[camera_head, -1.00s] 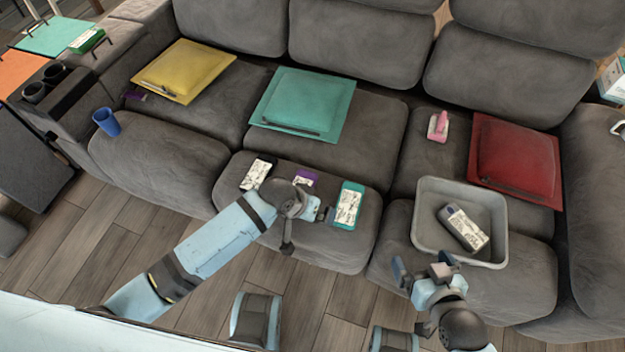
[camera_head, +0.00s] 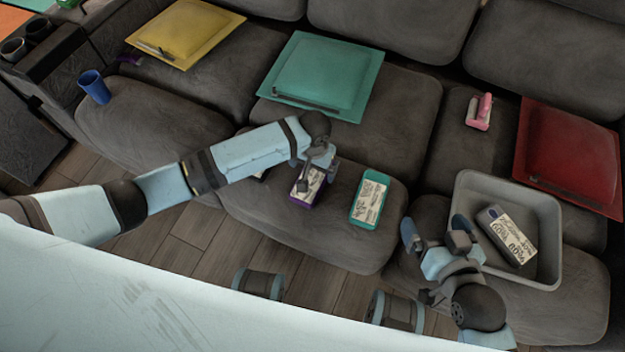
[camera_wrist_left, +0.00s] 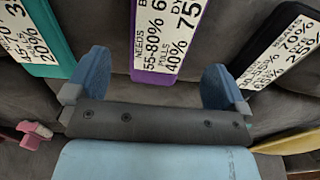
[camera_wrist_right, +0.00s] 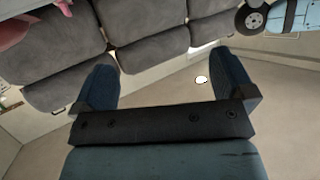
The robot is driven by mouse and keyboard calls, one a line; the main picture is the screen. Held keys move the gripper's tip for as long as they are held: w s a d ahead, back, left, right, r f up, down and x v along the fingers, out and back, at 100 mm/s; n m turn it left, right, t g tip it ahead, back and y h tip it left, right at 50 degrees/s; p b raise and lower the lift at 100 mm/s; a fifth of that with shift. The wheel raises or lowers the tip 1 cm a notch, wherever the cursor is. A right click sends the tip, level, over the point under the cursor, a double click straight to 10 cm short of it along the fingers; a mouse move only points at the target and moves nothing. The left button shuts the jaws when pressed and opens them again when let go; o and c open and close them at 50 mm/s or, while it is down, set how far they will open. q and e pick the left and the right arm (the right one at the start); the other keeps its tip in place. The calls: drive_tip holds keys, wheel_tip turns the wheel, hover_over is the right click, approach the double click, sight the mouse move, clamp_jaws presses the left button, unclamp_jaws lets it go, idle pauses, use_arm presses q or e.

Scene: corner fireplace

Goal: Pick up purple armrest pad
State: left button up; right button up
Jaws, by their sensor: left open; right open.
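The purple armrest pad (camera_head: 307,190) bears a white printed label and lies on the front middle sofa seat. My left gripper (camera_head: 319,168) is open just above its far end and hides part of it. In the left wrist view, the purple pad (camera_wrist_left: 163,42) lies between the two open blue fingers, ahead of them; I cannot tell whether they touch it. My right gripper (camera_head: 436,232) is open and empty at the left side of the grey bin.
A teal labelled pad (camera_head: 370,198) lies right of the purple one. A black labelled pad (camera_wrist_left: 280,50) lies on its other side, mostly hidden by my left arm in the head view. The grey bin (camera_head: 552,235) holds a dark labelled pad (camera_head: 507,236). A blue cup (camera_head: 94,87) stands far left.

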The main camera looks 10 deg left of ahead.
sight(312, 176)
use_arm(q)
wheel_tip(312, 176, down, 5)
drive_tip(key=shift+s+a+f+b, duration=0.1)
drive_tip(key=shift+a+b, duration=0.05)
drive_tip(key=shift+b, duration=1.1)
drive_tip(key=shift+f, duration=0.2)
drive_tip(key=c, duration=0.9)
use_arm(e)
drive_tip(key=r, duration=0.1)
drive_tip(key=w+a+r+t+y, duration=0.1)
drive_tip(key=r, duration=0.1)
drive_tip(key=a+r+t, duration=0.1)
drive_tip(key=shift+w+a+r+y, duration=0.15)
drive_tip(key=shift+w+r+y, duration=0.15)
drive_tip(key=shift+r, duration=0.05)
use_arm(q)
drive_tip(key=shift+r, duration=0.1)
